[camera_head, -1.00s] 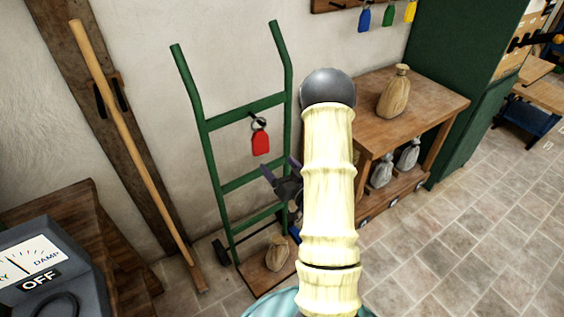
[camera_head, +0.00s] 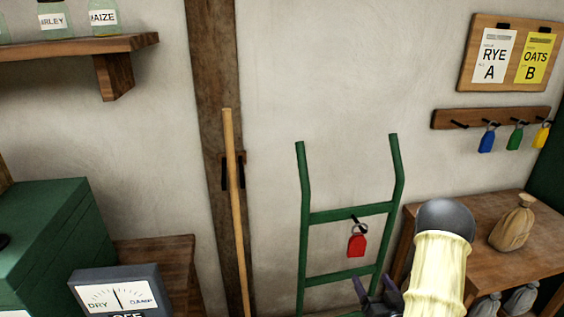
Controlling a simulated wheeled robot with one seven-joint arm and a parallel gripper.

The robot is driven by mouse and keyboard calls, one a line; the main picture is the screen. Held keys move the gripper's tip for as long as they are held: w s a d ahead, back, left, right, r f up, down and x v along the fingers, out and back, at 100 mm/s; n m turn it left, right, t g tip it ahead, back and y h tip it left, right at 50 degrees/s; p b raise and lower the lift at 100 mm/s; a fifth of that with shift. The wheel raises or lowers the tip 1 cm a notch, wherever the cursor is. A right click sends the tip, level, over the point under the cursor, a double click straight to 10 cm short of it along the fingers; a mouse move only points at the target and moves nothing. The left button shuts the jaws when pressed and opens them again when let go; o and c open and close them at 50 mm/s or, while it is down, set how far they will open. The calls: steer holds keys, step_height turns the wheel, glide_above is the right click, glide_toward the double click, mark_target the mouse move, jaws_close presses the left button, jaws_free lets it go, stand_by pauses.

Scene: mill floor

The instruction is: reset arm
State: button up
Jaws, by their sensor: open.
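My arm, a cream ribbed link with a grey rounded joint, shows at the lower right of the head view. My gripper (camera_head: 378,297) is partly visible at the bottom edge, to the left of that link, with dark fingers spread open. It looks empty. It shows in front of the lower part of a green hand truck (camera_head: 304,215). A red key tag (camera_head: 356,245) hangs on the hand truck, above my gripper in the picture and apart from it. The lower part of my gripper is cut off by the frame.
A wooden table (camera_head: 465,263) with a tied sack (camera_head: 513,225) stands at right. A key rack (camera_head: 447,119) hangs above it. A wooden pole (camera_head: 235,210) leans at the wall post. A moisture meter (camera_head: 118,292) and green cabinet (camera_head: 50,235) are at lower left, under a jar shelf (camera_head: 70,48).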

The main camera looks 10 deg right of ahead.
steer(key=w+a+n+g, duration=0.2)
steer(key=w+a+g, duration=0.1)
steer(key=a+g, duration=0.25)
steer(key=s+a+r+g, duration=0.4)
steer(key=s+a+g, duration=0.15)
steer(key=s, duration=0.25)
steer(key=s+a+r+g, duration=0.4)
steer(key=s+a, duration=0.2)
steer(key=s, duration=0.2)
step_height(320, 180, up, 13)
steer(key=p, duration=1.4)
steer(key=shift+w+d+h, duration=0.15)
steer(key=shift+h, duration=0.15)
steer(key=shift+w, duration=0.1)
stand_by(0.6)
